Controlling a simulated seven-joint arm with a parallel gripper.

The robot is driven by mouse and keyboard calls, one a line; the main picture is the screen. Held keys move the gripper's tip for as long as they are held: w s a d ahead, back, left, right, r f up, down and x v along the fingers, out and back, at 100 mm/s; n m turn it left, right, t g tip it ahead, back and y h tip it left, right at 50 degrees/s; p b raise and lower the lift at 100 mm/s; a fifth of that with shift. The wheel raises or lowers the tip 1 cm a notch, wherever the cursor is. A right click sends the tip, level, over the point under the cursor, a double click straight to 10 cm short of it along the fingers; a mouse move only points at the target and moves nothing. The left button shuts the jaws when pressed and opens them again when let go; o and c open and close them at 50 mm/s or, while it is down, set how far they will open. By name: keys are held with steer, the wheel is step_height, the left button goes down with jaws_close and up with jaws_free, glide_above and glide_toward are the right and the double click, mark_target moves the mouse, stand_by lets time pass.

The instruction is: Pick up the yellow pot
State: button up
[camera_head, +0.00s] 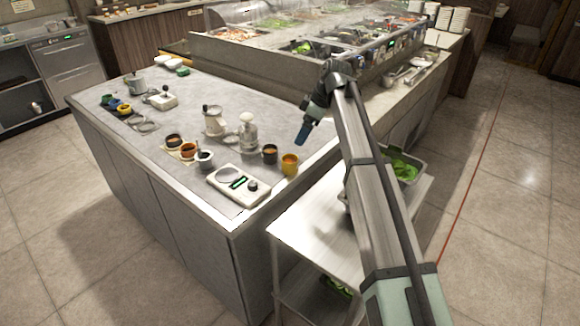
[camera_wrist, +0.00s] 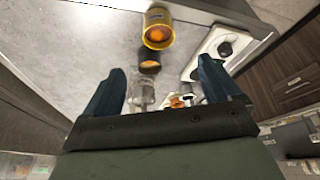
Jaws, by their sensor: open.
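The yellow pot (camera_head: 290,167) stands upright on the grey counter, near its front right edge, with orange contents. In the wrist view the yellow pot (camera_wrist: 155,40) is at the top, beyond my fingertips. My gripper (camera_head: 302,137) is above the counter, a little up and right of the pot in the head view, and apart from it. In the wrist view its two blue fingers (camera_wrist: 162,66) are spread with nothing held. A dark pot (camera_head: 269,154) stands just left of the yellow pot. A smaller yellow pot (camera_head: 124,108) is in a group at the far left.
A white scale (camera_head: 238,185) lies left of the yellow pot, also in the wrist view (camera_wrist: 218,45). A dispenser (camera_head: 248,134) stands behind the dark pot. Several sauce pots (camera_head: 188,150) are further left. A steel side table (camera_head: 313,235) adjoins the counter.

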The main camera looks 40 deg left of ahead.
glide_above(290, 160)
steer(key=s+d, duration=0.2)
steer(key=d, duration=0.1)
step_height(290, 160, down, 8)
steer(key=shift+w+r, duration=0.15)
steer(key=shift+r, duration=0.05)
steer(key=shift+w+x, duration=0.2)
steer(key=shift+x, duration=1.2)
steer(key=shift+w+x, duration=0.2)
steer(key=shift+x, duration=1.15)
steer(key=shift+s+d+f, duration=0.1)
steer(key=shift+d, duration=0.1)
steer(key=c, duration=1.2)
step_height(290, 160, up, 10)
steer(key=shift+s+a, duration=2.1)
steer(key=shift+s, duration=0.75)
steer(key=shift+s+a, duration=2.15)
steer(key=shift+s, duration=0.65)
steer(key=shift+s+a, duration=2.1)
steer(key=shift+s, duration=0.75)
